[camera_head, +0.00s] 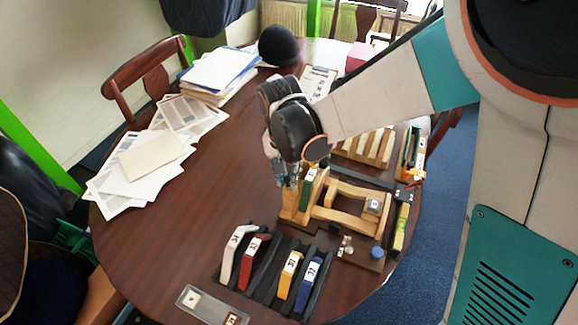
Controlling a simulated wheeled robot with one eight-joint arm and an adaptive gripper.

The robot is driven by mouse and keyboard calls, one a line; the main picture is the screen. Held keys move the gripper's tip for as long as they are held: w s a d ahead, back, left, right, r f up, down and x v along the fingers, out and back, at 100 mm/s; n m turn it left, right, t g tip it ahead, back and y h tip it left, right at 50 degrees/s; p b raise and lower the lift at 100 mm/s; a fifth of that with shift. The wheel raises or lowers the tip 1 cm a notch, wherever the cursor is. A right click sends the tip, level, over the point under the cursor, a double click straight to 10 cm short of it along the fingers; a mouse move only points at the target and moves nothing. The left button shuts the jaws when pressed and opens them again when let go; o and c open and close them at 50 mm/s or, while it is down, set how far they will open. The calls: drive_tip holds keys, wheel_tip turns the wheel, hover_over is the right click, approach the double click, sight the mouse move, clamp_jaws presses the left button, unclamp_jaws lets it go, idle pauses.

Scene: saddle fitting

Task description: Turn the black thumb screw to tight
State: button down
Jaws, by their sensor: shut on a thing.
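My gripper (285,178) reaches down over the left end of a pale wooden fixture (346,213) on the table. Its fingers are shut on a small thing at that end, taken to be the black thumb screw. The screw is hidden by the fingers, so its turn cannot be read. A small grey block (373,206) sits at the fixture's right side.
A dark rack (262,287) in front holds white, red, yellow and blue pieces. A blue knob (377,252), a yellow level (401,226) and a slatted wooden rack (366,147) are close to the fixture. Papers (150,160) cover the left; the table's middle left is clear.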

drive_tip(key=m, duration=0.4)
drive_tip(key=shift+m, duration=2.9)
drive_tip(key=c, duration=1.4)
unclamp_jaws()
drive_tip(key=shift+a+r, duration=0.1)
drive_tip(key=r, duration=0.7)
drive_tip(key=shift+a+r, duration=0.15)
drive_tip(key=shift+a, duration=0.15)
